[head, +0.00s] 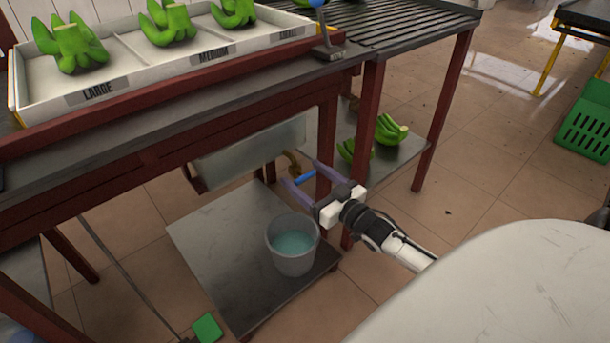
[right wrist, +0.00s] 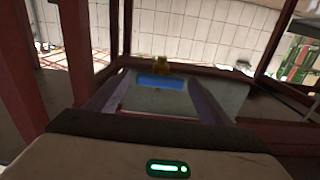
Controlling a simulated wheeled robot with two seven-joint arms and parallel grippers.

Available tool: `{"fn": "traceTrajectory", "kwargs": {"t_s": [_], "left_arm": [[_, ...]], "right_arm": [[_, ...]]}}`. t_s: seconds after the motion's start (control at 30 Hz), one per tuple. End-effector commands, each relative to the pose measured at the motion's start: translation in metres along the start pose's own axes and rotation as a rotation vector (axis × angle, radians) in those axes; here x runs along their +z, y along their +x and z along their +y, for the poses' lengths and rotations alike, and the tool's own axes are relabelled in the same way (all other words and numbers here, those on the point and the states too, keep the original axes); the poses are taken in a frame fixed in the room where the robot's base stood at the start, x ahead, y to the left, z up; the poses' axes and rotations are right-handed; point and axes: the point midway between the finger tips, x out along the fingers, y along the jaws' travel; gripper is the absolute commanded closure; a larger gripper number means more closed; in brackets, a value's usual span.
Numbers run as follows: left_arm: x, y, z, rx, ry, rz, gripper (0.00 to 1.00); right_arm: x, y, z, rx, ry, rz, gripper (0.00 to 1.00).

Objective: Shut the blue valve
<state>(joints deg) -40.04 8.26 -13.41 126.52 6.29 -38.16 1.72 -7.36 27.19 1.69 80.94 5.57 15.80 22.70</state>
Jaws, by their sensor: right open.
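The blue valve handle (head: 305,177) sits on a brass tap (head: 293,165) under the table, by the grey tank. In the right wrist view the blue handle (right wrist: 161,82) looks like a short flat bar in front of the brass body (right wrist: 161,64). My right gripper (head: 300,172) is open, its two purple fingers pointing at the tap. The handle appears between the fingers in both views; I cannot tell whether either finger touches it. No water stream is visible from the tap. My left gripper is not in view.
A bucket (head: 281,254) of bluish water stands below on a low metal shelf (head: 205,255). Red table legs (head: 370,110) stand close to my right gripper. Green bananas (head: 390,130) lie on another shelf behind. A white tray (head: 85,98) of bananas is on top.

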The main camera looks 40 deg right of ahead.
Motion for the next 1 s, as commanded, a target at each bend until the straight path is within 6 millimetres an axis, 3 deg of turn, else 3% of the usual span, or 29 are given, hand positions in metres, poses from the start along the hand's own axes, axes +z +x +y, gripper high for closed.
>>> {"fn": "traceTrajectory", "kwargs": {"t_s": [0.3, 0.5, 1.0], "left_arm": [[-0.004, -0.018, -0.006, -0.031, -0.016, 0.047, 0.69], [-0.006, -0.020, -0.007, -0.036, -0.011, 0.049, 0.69], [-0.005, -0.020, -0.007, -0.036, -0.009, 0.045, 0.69]], "right_arm": [[-0.001, -0.061, 0.000, 0.001, 0.002, -0.005, 0.27], [-0.001, -0.089, 0.000, 0.001, 0.001, -0.002, 0.27], [0.000, -0.097, 0.000, 0.000, 0.001, 0.000, 0.27]]}}
